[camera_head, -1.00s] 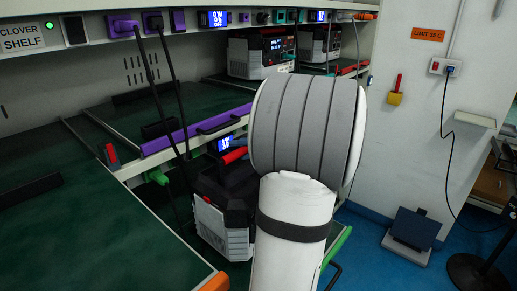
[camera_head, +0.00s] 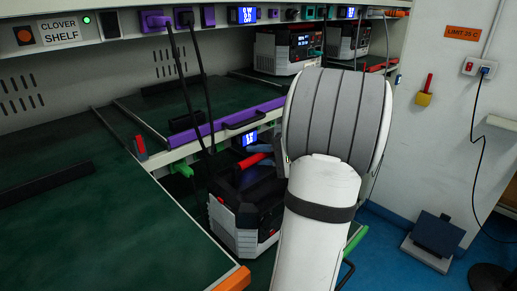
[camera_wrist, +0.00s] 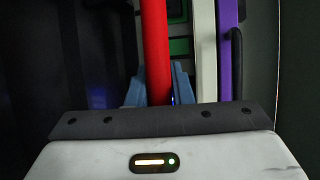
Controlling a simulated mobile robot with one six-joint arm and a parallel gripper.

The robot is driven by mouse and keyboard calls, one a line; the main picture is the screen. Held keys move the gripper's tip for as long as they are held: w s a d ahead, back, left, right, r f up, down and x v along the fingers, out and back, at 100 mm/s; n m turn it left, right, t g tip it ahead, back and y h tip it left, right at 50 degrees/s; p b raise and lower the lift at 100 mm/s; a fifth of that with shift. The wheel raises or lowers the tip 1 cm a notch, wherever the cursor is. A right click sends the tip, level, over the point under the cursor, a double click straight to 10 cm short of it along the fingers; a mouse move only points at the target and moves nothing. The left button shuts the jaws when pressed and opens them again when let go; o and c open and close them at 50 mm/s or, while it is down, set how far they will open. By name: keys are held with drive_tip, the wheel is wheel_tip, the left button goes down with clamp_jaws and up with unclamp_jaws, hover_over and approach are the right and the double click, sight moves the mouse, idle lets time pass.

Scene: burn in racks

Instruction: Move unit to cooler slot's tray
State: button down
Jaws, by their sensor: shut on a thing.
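The unit (camera_head: 232,232), a black and pale grey box with a red handle (camera_head: 256,161), is below and in front of the purple-edged tray. My gripper (camera_head: 264,154) is shut on the red handle, mostly hidden behind my arm. In the wrist view its blue fingers (camera_wrist: 158,88) stand on both sides of the red handle (camera_wrist: 155,45). Whether the unit hangs free or touches something beneath is hidden. A dark green tray (camera_head: 160,100) with a purple front rail (camera_head: 215,128) lies behind it. I cannot tell which slot is the cooler one.
Two other units (camera_head: 287,50) (camera_head: 345,42) stand on the back shelf under lit displays (camera_head: 242,15). Black cables (camera_head: 184,85) hang before the tray. A large green surface (camera_head: 90,225) with an orange corner (camera_head: 232,280) fills the left front. A white wall (camera_head: 440,130) stands right.

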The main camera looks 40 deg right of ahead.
drive_tip(key=shift+w+f, duration=0.1)
drive_tip(key=shift+f, duration=0.05)
drive_tip(key=c, duration=1.8)
unclamp_jaws()
drive_tip(key=shift+s+f, duration=0.1)
drive_tip(key=shift+s, duration=0.15)
drive_tip(key=shift+o, duration=1.1)
drive_tip(key=shift+a, duration=0.1)
drive_tip(key=shift+o, duration=1.4)
drive_tip(key=shift+w, duration=0.1)
drive_tip(key=shift+r, duration=0.2)
drive_tip(key=b+v, duration=0.2)
drive_tip(key=v, duration=1)
